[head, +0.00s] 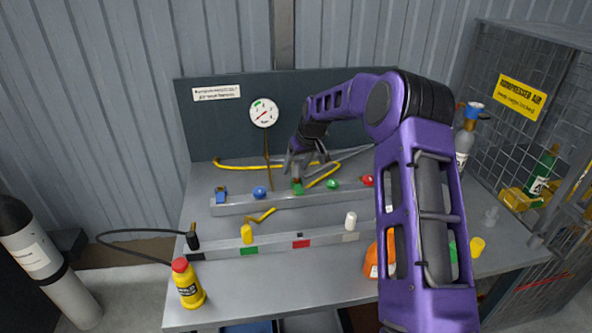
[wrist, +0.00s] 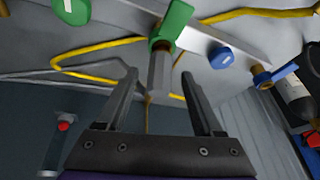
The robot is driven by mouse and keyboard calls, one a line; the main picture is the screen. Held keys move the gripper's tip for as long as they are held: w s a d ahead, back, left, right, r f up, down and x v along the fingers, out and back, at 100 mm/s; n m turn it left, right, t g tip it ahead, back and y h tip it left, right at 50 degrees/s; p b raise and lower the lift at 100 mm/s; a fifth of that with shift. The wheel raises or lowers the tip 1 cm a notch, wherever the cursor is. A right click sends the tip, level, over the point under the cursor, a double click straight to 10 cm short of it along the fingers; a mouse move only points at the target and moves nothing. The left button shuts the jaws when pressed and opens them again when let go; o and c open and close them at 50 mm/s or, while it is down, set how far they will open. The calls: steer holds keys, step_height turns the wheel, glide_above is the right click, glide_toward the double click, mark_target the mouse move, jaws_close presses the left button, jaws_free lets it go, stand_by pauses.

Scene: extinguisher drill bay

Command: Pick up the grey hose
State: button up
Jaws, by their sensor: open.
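The grey hose (head: 352,154) lies at the back of the bench, right of my gripper (head: 298,168), and runs partly behind my arm. In the wrist view, thin grey hose strands (wrist: 40,76) show at the left, outside my fingers, near a yellow hose (wrist: 95,44). My gripper is also seen in the wrist view (wrist: 160,75), with its fingers apart. A grey hex fitting with a green valve handle (wrist: 176,22) shows between and beyond the fingertips. I cannot tell whether the fingers touch it. The hose's ends are not clear.
A valve rail (head: 240,206) with blue, green and red knobs crosses the bench below my gripper. A front rail (head: 270,246) holds a black hose fitting and coloured plugs. A gauge (head: 263,113) is on the back panel. A yellow bottle (head: 188,285) stands front left.

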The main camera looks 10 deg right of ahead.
steer(key=shift+f, duration=0.1)
jaws_close()
stand_by(0.4)
step_height(320, 180, up, 10)
steer(key=shift+r, duration=0.1)
stand_by(0.4)
steer(key=shift+s, duration=0.1)
